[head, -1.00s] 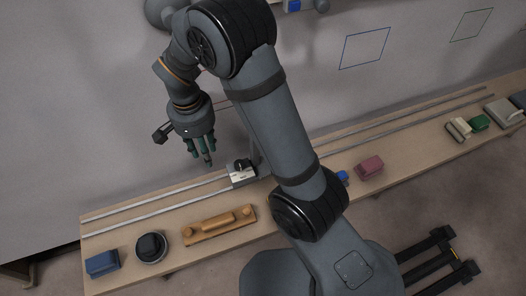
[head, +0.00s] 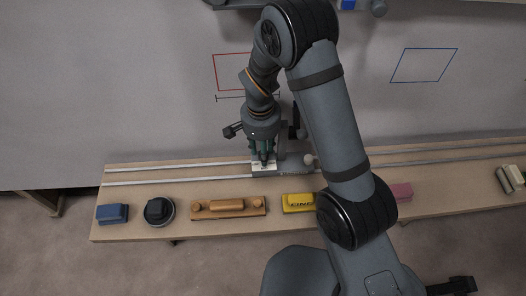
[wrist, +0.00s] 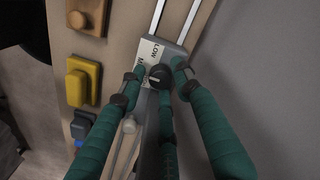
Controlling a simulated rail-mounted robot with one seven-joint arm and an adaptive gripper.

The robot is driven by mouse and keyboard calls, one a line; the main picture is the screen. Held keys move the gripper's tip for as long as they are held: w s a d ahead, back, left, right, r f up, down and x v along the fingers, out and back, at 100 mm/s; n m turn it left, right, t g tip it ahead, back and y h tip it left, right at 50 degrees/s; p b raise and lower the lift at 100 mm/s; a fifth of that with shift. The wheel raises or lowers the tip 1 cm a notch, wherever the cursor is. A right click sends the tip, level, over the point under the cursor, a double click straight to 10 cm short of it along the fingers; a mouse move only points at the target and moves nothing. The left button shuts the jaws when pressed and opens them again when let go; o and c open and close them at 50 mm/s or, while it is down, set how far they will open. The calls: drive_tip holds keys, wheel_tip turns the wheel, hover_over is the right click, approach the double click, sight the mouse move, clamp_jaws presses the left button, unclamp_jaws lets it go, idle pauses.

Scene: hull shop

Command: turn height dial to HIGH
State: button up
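The height dial (wrist: 159,76) is a black round knob on a small carriage with a white label plate (wrist: 147,51). In the wrist view the plate shows LOW and part of another word; the rest is hidden by a finger. I cannot see HIGH or tell clearly where the dial points. My gripper (wrist: 158,72) has green fingers spread around the dial, with the knob between the tips. Any contact is unclear. In the head view my gripper (head: 264,157) is directly over the carriage plate (head: 260,168), and its fingers hide the dial.
The carriage sits on two rails along the bench (head: 130,174). In front are a blue block (head: 112,213), a black round knob (head: 158,210), an orange handled piece (head: 229,206) and a yellow block (head: 298,202). A pale ball-ended lever (wrist: 129,126) stands near the fingers.

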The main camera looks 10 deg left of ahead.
drive_tip(key=shift+f, duration=0.25)
drive_tip(key=shift+c, duration=0.5)
clamp_jaws()
